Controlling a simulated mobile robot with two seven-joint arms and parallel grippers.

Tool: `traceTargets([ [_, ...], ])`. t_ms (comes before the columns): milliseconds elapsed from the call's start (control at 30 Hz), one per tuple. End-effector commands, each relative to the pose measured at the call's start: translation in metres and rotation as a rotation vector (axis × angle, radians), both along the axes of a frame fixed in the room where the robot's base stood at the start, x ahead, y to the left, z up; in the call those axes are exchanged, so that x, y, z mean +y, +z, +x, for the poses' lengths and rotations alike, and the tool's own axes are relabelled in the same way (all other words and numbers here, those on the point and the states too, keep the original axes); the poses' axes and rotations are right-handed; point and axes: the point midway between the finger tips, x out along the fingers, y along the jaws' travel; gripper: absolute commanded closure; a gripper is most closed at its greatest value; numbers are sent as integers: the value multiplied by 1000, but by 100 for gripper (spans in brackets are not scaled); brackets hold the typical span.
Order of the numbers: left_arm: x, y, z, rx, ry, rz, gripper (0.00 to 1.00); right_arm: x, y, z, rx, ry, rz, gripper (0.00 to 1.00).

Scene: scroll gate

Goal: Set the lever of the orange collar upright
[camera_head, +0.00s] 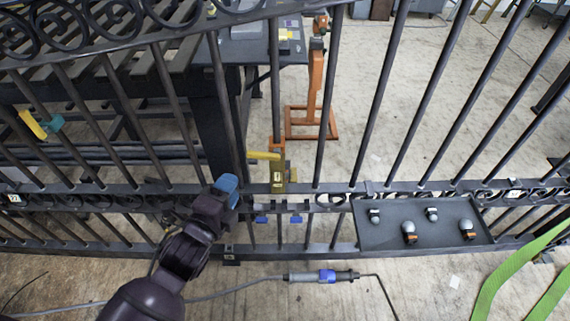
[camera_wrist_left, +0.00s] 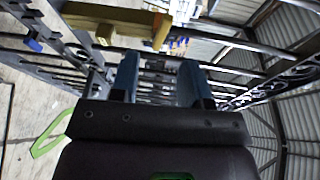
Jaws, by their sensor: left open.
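The orange collar (camera_head: 278,143) sits on an upright bar of the gate, just above a brass-coloured block (camera_head: 278,178). Its yellow lever (camera_head: 262,155) sticks out to the left, roughly level. In the left wrist view the lever's end (camera_wrist_left: 161,31) faces the camera at the top, beside the brass block (camera_wrist_left: 95,14). My left gripper (camera_head: 227,184), with blue fingertips, is left of and slightly below the lever, apart from it. In the left wrist view its two fingers (camera_wrist_left: 158,78) are spread with nothing between them. My right gripper does not show.
A teal collar (camera_head: 54,123) with a yellow lever is on a bar at far left. A dark tray (camera_head: 375,238) with several small knobs hangs on the gate's right. Blue tabs (camera_head: 295,219) sit below the collar. An orange stand (camera_head: 312,110) is behind the gate.

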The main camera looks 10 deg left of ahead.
Motion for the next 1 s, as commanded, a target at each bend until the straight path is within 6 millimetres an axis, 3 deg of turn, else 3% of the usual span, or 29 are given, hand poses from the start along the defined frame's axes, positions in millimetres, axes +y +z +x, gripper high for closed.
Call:
traceTargets([
  [33, -2, -6, 5, -8, -8, 37, 57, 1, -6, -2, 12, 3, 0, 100],
  [367, -7, 1, 28, -46, -19, 102, 57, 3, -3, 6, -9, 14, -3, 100],
  [1000, -16, -6, 110, -41, -17, 99, 57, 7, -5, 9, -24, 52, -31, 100],
])
